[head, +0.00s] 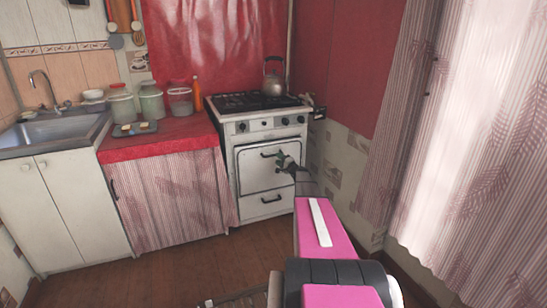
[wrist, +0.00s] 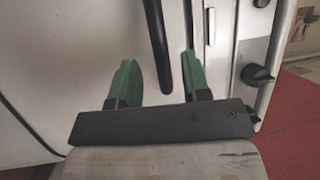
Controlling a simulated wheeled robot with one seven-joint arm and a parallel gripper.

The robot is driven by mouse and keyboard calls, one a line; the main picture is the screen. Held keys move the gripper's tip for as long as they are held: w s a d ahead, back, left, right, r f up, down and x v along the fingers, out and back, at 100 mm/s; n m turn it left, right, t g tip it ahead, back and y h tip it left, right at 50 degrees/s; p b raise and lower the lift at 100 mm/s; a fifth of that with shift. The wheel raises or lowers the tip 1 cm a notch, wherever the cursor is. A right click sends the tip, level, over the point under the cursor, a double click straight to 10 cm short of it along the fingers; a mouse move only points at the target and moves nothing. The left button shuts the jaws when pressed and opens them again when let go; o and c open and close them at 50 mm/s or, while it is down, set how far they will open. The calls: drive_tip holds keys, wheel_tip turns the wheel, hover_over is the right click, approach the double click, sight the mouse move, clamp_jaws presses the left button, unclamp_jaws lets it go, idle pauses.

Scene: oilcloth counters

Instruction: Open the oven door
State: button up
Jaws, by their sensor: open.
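The white oven door (head: 252,177) is on the front of the stove, below the knobs, and looks closed. Its dark bar handle (head: 267,155) runs across the top of the door; part of it is hidden behind my gripper (head: 285,160). In the wrist view the dark handle (wrist: 155,40) runs down from the top edge, and its lower end shows between the green fingers of my gripper (wrist: 159,62). The fingers are open with a gap on each side of the handle; I cannot tell the remaining depth between them. The white door surface (wrist: 85,50) fills the left behind.
A lower drawer (head: 262,205) with its own handle sits under the door. A kettle (head: 273,82) stands on the stove top. A red-topped counter (head: 160,138) with jars adjoins on the left. A wall and striped curtain (head: 400,120) are on the right. The wooden floor (head: 190,258) in front is mostly clear.

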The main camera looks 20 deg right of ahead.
drive_tip(key=x, duration=0.4)
drive_tip(key=shift+w+a, duration=0.2)
drive_tip(key=shift+w, duration=0.15)
clamp_jaws()
drive_tip(key=s+f+n+t+y, duration=0.1)
drive_tip(key=s+f+t+y, duration=0.1)
drive_tip(key=s+f, duration=1.1)
drive_tip(key=shift+s+d+n, duration=0.3)
drive_tip(key=shift+s, duration=2.2)
unclamp_jaws()
